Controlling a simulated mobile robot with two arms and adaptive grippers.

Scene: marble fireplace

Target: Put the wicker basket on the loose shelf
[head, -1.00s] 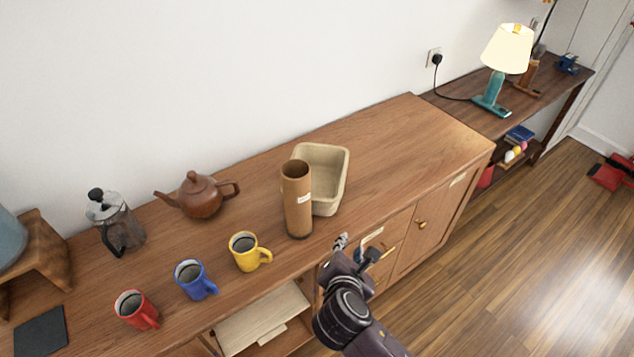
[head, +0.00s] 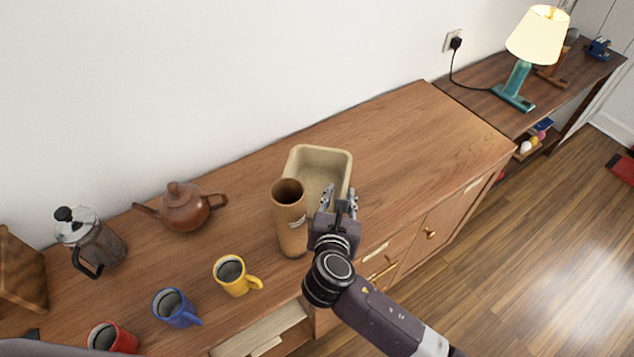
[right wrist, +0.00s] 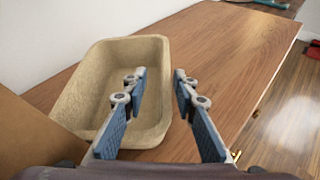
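The wicker basket (head: 300,160), a beige open tub with rounded corners, stands upright and looks empty on the wooden sideboard, behind a tall brown cylinder. My right gripper (head: 340,195) is open at its near right side. In the right wrist view the basket (right wrist: 90,70) fills the left; the left finger of the gripper (right wrist: 158,78) overlaps its inside and the right finger is beyond its right rim. I cannot tell whether they touch. The loose shelf (head: 262,335), a pale board, lies in the sideboard's open compartment, partly cut off below. My left gripper is not in view.
The brown cylinder (head: 290,220) stands close in front of the basket, left of my right gripper. A yellow mug (head: 230,275), blue mug (head: 172,308), red mug (head: 112,338), teapot (head: 184,207) and French press (head: 90,242) stand further left. The sideboard top (head: 420,135) right of the basket is clear.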

